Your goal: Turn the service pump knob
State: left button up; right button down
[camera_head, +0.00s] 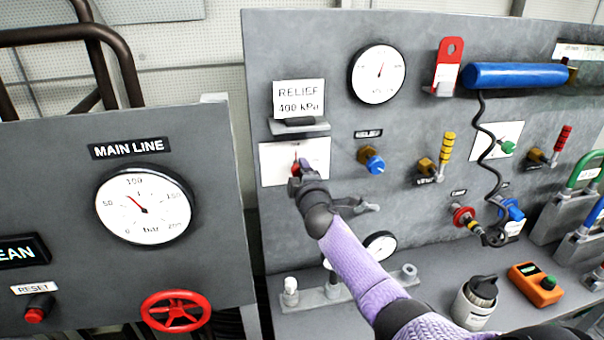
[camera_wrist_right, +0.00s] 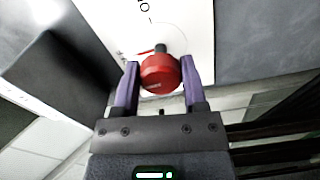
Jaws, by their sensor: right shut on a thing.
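The pump knob (camera_wrist_right: 160,73) is a red round knob on a white plate (camera_wrist_right: 190,25), seen up close in the right wrist view. My right gripper (camera_wrist_right: 160,85) has a purple finger on each side of the knob and is shut on it. In the head view my right gripper (camera_head: 298,172) reaches the white plate (camera_head: 318,158) below the RELIEF 400 kPa sign (camera_head: 298,97). There only a bit of the red knob (camera_head: 296,165) shows; my gripper hides the rest. My left gripper is not in view.
A blue relief knob (camera_head: 375,164), a gauge (camera_head: 378,73) and several valve handles sit right of my arm. A grey panel with the MAIN LINE gauge (camera_head: 144,206) and a red handwheel (camera_head: 175,312) stands at left. A bottle (camera_head: 475,302) and an orange box (camera_head: 536,284) stand on the bench.

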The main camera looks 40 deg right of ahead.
jog(key=shift+c, duration=0.7)
grip_release()
jog(key=p+v, duration=0.1)
jog(key=v, duration=0.9)
